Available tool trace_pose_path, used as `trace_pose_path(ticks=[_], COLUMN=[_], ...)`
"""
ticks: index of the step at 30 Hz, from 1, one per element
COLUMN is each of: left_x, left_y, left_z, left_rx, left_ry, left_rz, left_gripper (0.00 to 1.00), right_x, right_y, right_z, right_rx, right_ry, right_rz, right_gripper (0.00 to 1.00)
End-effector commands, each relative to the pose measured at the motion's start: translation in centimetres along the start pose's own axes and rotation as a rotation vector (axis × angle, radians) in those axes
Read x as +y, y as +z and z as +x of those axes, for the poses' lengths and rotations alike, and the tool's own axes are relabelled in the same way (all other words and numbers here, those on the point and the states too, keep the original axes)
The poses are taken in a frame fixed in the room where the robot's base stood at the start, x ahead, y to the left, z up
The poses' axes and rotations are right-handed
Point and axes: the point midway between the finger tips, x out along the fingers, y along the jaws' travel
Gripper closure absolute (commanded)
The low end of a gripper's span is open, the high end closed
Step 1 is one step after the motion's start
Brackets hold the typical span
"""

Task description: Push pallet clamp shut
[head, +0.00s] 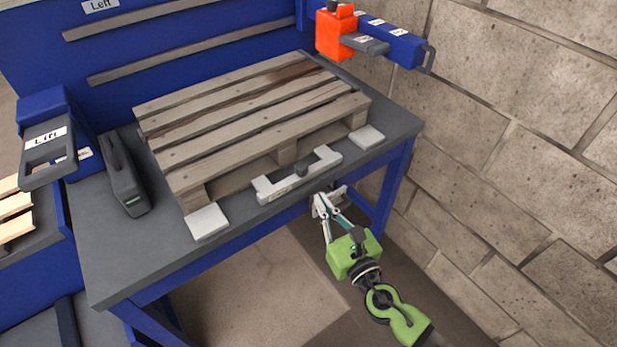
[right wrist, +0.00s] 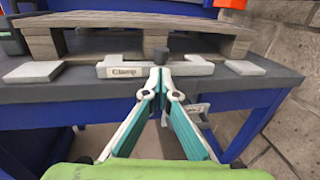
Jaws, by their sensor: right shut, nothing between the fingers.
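The pallet clamp is a light grey bar (head: 296,176) with raised ends and a dark knob (head: 302,168). It lies on the front edge of the dark table, in front of the wooden pallet (head: 250,120). In the right wrist view the clamp (right wrist: 124,72) carries the label "Clamp". My right gripper (head: 322,200) is shut and empty, just in front of the table edge by the clamp. In the right wrist view its fingertips (right wrist: 160,76) overlap the clamp's middle; whether they touch it I cannot tell. My left gripper is not in view.
Light grey pads (head: 206,221) and (head: 366,137) flank the clamp. A dark device (head: 124,175) stands left of the pallet. A blue "Lift" handle (head: 48,145) is at the left, an orange and blue unit (head: 372,38) at the back right. A block wall (head: 510,130) bounds the right.

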Motion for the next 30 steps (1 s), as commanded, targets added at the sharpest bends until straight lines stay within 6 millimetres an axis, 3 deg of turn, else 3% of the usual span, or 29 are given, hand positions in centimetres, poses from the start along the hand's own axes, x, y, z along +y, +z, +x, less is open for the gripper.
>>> trace_pose_path(ticks=[6,12,27,30], left_x=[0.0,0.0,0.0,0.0], left_y=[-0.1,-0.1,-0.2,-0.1], left_z=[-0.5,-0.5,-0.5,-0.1], left_rx=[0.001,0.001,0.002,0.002], left_ry=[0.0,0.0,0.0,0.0], left_rz=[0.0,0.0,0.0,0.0], left_gripper=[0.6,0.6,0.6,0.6], right_x=[0.1,0.0,0.0,0.2], right_y=[0.2,0.0,-0.1,-0.1], right_z=[4.7,7.2,8.1,9.1], right_rx=[-0.002,0.0,0.0,-0.002], right_ry=[0.001,0.0,0.001,0.0], right_rz=[0.0,0.001,0.001,0.001], right_gripper=[1.0,1.0,1.0,1.0])
